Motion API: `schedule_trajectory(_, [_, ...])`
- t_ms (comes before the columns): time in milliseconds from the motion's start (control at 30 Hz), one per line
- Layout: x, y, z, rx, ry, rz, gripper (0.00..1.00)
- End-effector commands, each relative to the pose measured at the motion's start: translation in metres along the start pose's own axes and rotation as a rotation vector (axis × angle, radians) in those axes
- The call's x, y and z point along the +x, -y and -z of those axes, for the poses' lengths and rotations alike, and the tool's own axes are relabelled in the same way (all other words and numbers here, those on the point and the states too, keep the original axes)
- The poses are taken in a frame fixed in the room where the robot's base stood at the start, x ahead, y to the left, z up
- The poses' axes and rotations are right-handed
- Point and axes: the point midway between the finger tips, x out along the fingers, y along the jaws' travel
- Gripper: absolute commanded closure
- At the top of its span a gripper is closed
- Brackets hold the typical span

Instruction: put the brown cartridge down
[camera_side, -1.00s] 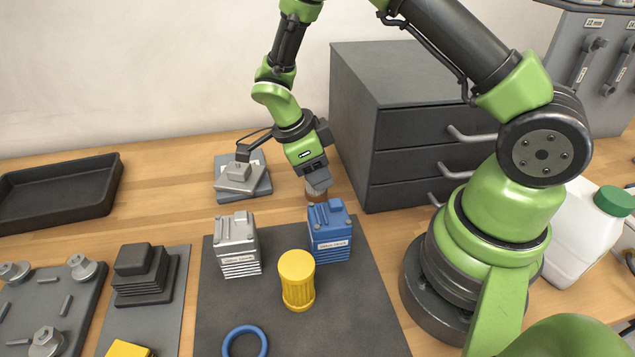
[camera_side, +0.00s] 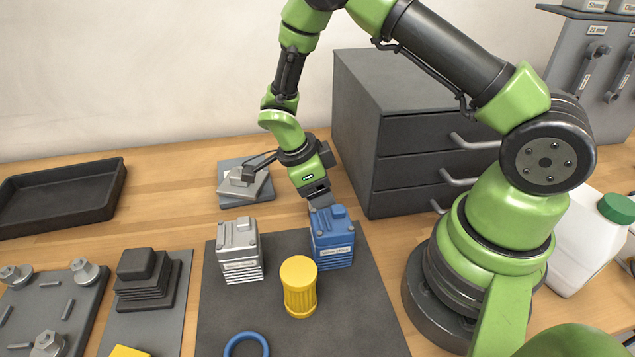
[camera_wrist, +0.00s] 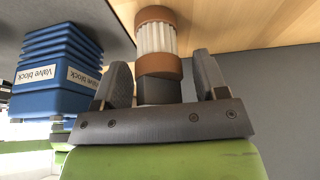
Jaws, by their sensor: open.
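The brown cartridge (camera_wrist: 157,38) shows in the wrist view, with brown end caps and a white pleated middle. Its near cap lies between my spread fingers, with a gap on each side. Its far end is by the wooden table top; I cannot tell whether it touches. My gripper (camera_wrist: 162,78) is open. In the side view my gripper (camera_side: 319,196) points down just behind the blue valve block, which hides the cartridge there.
The blue valve block (camera_side: 332,240) stands close in front of my gripper; it also shows in the wrist view (camera_wrist: 52,78). A silver block (camera_side: 240,252) and yellow cylinder (camera_side: 299,290) stand on the dark mat (camera_side: 355,310). The drawer cabinet (camera_side: 405,150) is close on the right.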

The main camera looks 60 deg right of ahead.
Motion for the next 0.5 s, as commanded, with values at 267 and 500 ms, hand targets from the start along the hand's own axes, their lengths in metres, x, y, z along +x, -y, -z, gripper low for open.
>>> schedule_trajectory(267, [-0.039,0.001,0.000,0.001,0.006,0.005,0.34])
schedule_trajectory(500, [-0.092,0.000,0.000,0.002,0.005,0.005,0.34])
